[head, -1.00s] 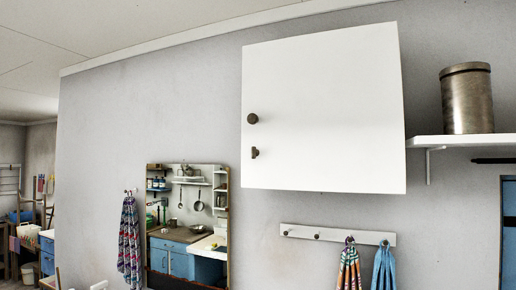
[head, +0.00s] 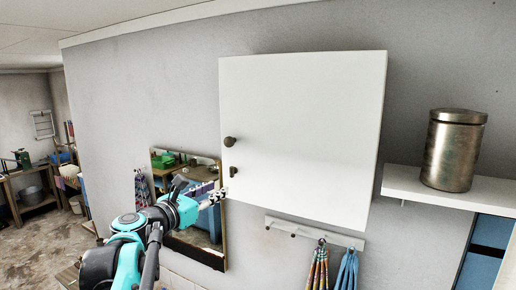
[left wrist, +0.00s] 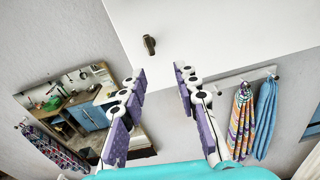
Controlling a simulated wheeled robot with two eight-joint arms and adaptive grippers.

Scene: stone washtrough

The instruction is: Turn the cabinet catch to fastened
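The white wall cabinet (head: 300,125) hangs on the grey wall with its door closed. A dark round knob (head: 229,141) sits near the door's left edge. The small dark catch (head: 233,171) is just below the knob, near the lower left corner. The catch also shows in the left wrist view (left wrist: 149,45), beyond the fingertips. My left gripper (head: 222,193) is a little below and left of the catch in the head view, apart from it. In the left wrist view its fingers (left wrist: 160,73) are spread with nothing between them. My right gripper is not in view.
A mirror (head: 222,262) hangs below the cabinet, behind my left arm. A hook rail (head: 340,240) with hanging towels (head: 318,268) is below the cabinet. A shelf (head: 440,190) with a metal canister (head: 454,150) is at the right.

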